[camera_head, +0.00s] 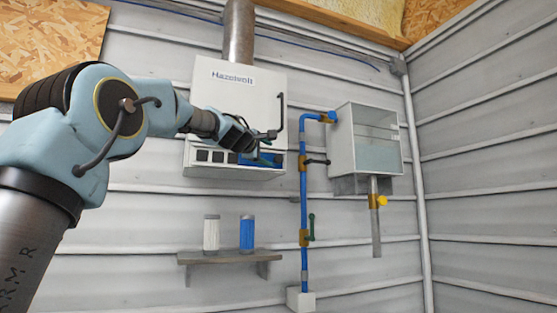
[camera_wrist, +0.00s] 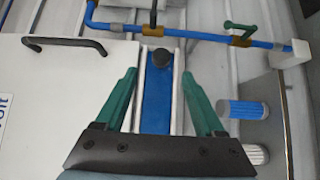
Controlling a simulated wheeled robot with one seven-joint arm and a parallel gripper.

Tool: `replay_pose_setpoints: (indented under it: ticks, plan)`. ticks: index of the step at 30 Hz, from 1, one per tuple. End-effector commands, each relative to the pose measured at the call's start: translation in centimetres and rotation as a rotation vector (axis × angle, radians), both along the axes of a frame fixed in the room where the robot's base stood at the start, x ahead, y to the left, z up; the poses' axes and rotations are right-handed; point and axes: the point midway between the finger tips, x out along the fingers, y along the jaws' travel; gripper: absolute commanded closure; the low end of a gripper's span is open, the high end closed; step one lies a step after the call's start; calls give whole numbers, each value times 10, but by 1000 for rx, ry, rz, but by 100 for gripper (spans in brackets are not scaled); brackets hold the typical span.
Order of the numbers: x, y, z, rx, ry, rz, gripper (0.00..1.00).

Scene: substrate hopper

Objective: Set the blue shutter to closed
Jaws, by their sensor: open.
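The blue shutter (camera_head: 246,161) shows as a blue panel in the lower strip of the white hopper box, at the right end of that strip, partly hidden by my gripper. In the wrist view the blue shutter (camera_wrist: 156,100) lies between two pale rails and carries a dark round knob (camera_wrist: 161,58). My gripper (camera_wrist: 159,76) is open, its green fingers on either side of the shutter. The knob sits just past the fingertips, between their lines; contact cannot be told. In the head view my gripper (camera_head: 268,150) is in front of the box's lower right part.
Several dark square openings (camera_head: 210,156) are left of the shutter. A black handle (camera_head: 281,112) stands on the box's right side. Blue pipe (camera_head: 304,205) with valves and a clear-fronted tank (camera_head: 372,145) are to the right. A shelf (camera_head: 215,258) below holds white and blue cylinders.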

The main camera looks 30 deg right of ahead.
Motion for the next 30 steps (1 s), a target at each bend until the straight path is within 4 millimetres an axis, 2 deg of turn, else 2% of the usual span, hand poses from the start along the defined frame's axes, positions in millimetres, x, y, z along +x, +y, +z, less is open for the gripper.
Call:
replay_pose_setpoints:
  ticks: [9,15,21,30]
  plan:
    - [36,-45,4,4,3,0,29]
    - [53,-67,2,4,1,1,29]
    - [61,-76,0,5,0,2,29]
    - [62,-77,-2,5,-1,2,29]
